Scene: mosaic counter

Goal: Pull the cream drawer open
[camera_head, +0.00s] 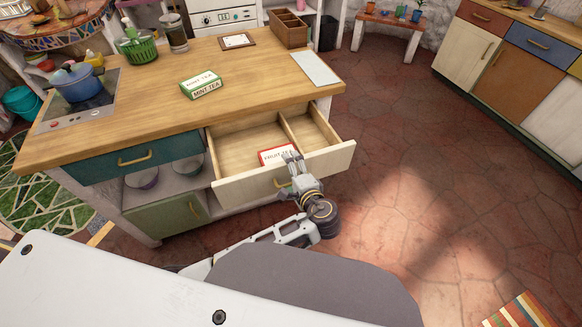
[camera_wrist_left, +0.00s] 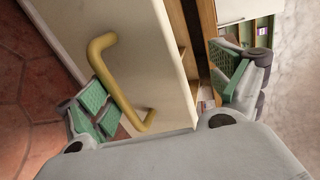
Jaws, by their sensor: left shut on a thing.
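The cream drawer (camera_head: 234,189) stands pulled out of the wooden-topped counter, its divided inside showing. Its brass handle (camera_head: 281,184) is on the front face and shows large in the left wrist view (camera_wrist_left: 117,85). My left gripper (camera_head: 295,168) is at the top edge of the drawer front. In the left wrist view its green-padded fingers (camera_wrist_left: 165,90) straddle the front panel, one on the handle side and one on the inner side. It is shut on the drawer front. My right gripper is not in view.
A fruit tea box (camera_head: 272,155) lies in the drawer near the gripper. A mint tea box (camera_head: 201,85), a blue pot (camera_head: 76,80) and a wooden caddy (camera_head: 288,30) stand on the counter (camera_head: 150,90). The tiled floor (camera_head: 400,190) right of the drawer is clear.

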